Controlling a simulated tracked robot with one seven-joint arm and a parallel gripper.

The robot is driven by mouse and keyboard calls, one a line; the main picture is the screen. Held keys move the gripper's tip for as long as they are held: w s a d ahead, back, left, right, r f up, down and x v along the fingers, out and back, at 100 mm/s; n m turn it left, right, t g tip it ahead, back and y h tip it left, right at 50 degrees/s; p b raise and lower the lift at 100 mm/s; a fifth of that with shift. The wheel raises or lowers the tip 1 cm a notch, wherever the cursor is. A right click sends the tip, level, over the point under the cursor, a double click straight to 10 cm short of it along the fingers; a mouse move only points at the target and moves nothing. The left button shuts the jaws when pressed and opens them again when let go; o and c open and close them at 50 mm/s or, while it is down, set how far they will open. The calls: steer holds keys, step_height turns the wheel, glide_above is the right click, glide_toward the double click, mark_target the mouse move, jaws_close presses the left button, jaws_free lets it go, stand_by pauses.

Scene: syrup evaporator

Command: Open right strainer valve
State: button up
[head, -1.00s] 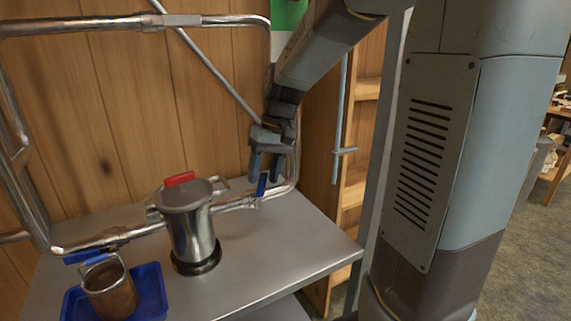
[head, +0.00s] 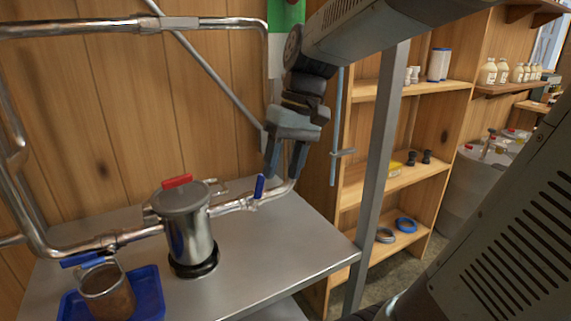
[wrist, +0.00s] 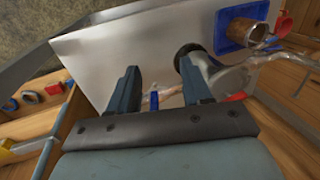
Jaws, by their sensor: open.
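The right strainer valve has a blue lever (head: 259,187) on the steel pipe to the right of the strainer. The lever stands up, crosswise to the pipe. The strainer (head: 188,230) is a lidded steel pot with a red handle (head: 177,181) on top. In the wrist view the blue lever (wrist: 154,100) shows between the two finger lines, beyond the palm. Whether a finger touches it I cannot tell.
Another blue lever (head: 80,258) is on the pipe at left. The steel table (head: 290,240) is clear at right. A grey post (head: 380,170) and wooden shelves (head: 400,190) stand to the right.

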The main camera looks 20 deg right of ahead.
steer(key=shift+s+r, duration=0.15)
steer(key=shift+s, duration=0.2)
steer(key=shift+c, duration=0.7)
steer(key=shift+w+a+f+n+h, duration=0.25)
steer(key=shift+n+h, duration=0.15)
steer(key=shift+n, duration=0.2)
steer(key=c, duration=0.3)
steer(key=w+n+h, duration=0.1)
steer(key=a+n+g+h, duration=0.1)
steer(key=n, duration=0.1)
steer(key=w+a+f+n+h, duration=0.1)
steer(key=shift+w+n+g, duration=0.3)
steer(key=shift+g, duration=0.1)
steer(key=c, duration=0.4)
steer(key=w+a+n+h, duration=0.2)
steer(key=n, duration=0.1)
steer(key=w+a+n+h, duration=0.1)
steer(key=shift+w+a+f+n+h, duration=0.2)
steer(key=shift+f+n+h, duration=0.1)
steer(key=shift+f+h, duration=0.1)
jaws_close()
steer(key=n+t+h, duration=0.4)
steer(key=n+h, duration=0.1)
steer(key=n, duration=0.3)
glide_toward(256, 188)
steer(key=x, duration=0.5)
steer(key=shift+a+f, duration=0.1)
steer(key=shift+a, duration=0.05)
steer(key=shift+w+d+f, duration=0.15)
steer(key=shift+d, duration=0.45)
